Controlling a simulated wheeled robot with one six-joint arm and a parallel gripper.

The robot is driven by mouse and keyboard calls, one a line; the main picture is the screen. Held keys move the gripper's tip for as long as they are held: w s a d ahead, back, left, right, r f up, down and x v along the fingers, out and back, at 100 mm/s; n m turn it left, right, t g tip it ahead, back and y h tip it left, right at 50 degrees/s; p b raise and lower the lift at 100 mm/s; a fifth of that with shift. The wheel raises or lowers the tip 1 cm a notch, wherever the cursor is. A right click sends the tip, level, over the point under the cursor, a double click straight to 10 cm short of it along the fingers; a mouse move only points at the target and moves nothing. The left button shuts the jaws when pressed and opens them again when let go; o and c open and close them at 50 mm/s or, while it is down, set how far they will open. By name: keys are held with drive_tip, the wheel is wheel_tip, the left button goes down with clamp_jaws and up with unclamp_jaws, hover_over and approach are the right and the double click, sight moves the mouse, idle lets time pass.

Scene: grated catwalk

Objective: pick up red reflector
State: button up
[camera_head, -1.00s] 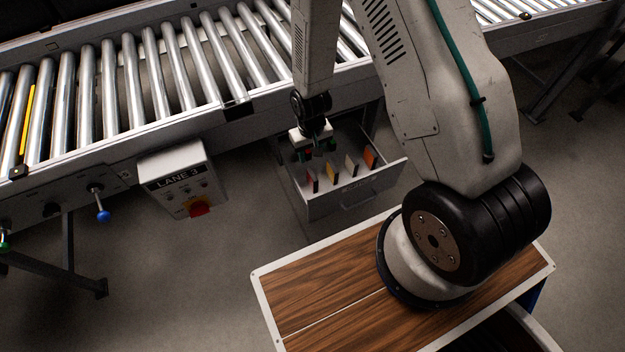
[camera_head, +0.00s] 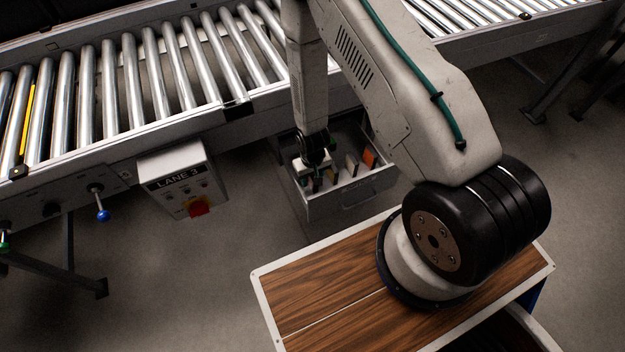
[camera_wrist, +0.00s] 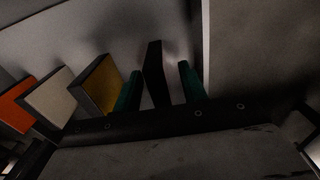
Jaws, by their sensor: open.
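My gripper (camera_head: 316,178) reaches down into the open drawer (camera_head: 352,193) under the conveyor. In the wrist view, its two green fingers (camera_wrist: 160,88) are apart. A dark upright slab (camera_wrist: 154,68) stands between them, with gaps on both sides. By its place at the left end of the row it is the red reflector, though its red face does not show here. In the head view my gripper mostly hides it.
Other upright slabs stand to its side: yellow (camera_wrist: 102,86), white (camera_wrist: 50,98) and orange (camera_wrist: 14,106). The drawer wall is close on the other side. The conveyor (camera_head: 150,80) and the LANE 3 control box (camera_head: 182,180) are nearby.

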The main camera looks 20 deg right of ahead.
drive_tip(key=shift+c, duration=0.3)
clamp_jaws()
drive_tip(key=shift+r, duration=0.15)
